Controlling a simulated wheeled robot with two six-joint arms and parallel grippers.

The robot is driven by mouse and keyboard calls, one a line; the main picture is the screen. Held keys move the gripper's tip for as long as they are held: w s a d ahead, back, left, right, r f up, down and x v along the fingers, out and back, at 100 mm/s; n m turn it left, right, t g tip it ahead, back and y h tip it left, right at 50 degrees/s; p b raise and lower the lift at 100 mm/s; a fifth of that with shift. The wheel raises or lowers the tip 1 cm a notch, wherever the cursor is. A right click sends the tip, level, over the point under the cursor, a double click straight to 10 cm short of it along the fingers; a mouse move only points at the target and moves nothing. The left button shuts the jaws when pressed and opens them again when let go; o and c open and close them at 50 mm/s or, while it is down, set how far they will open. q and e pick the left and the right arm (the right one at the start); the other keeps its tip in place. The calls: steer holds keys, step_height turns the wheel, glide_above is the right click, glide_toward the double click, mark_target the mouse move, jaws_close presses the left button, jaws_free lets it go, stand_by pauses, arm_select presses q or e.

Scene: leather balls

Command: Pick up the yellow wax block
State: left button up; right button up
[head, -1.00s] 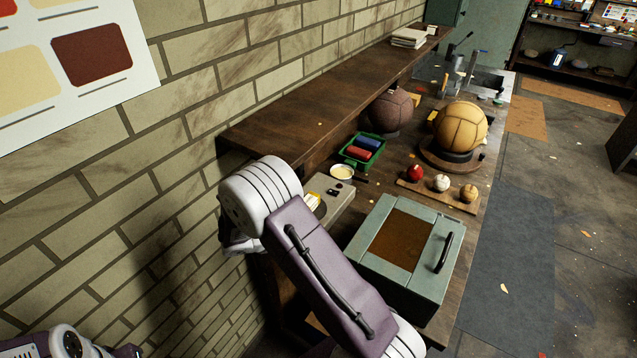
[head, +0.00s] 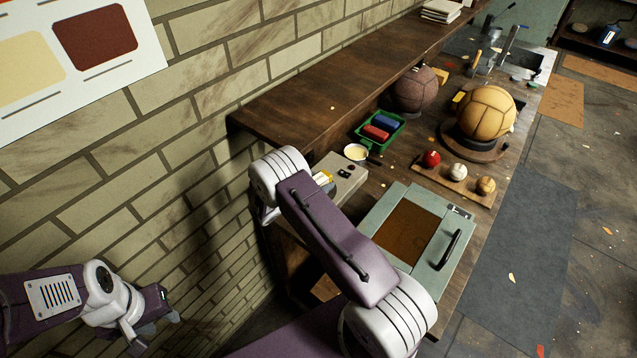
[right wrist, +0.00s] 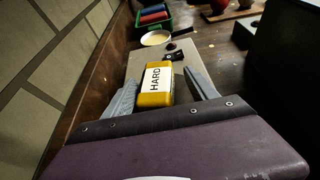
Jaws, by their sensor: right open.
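The yellow wax block (right wrist: 155,86), with a white label reading HARD, lies on a grey slab (right wrist: 190,50) in the right wrist view. My right gripper (right wrist: 160,88) is open, with one finger on each side of the block. A gap shows on the right; whether the left finger touches is unclear.
A green tray (head: 361,139) with red and blue bars and a pale-filled dish (head: 356,152) stand beyond the block. A grey-green box (head: 455,212) stands right of my right arm. A wooden shelf (head: 300,95) overhangs the bench along the wall.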

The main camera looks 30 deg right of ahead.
mark_target(323, 179)
steer(key=x, duration=0.3)
steer(key=shift+d+f, duration=0.15)
jaws_close()
step_height(323, 179, up, 10)
steer(key=shift+r+b, duration=0.1)
steer(key=shift+b, duration=0.4)
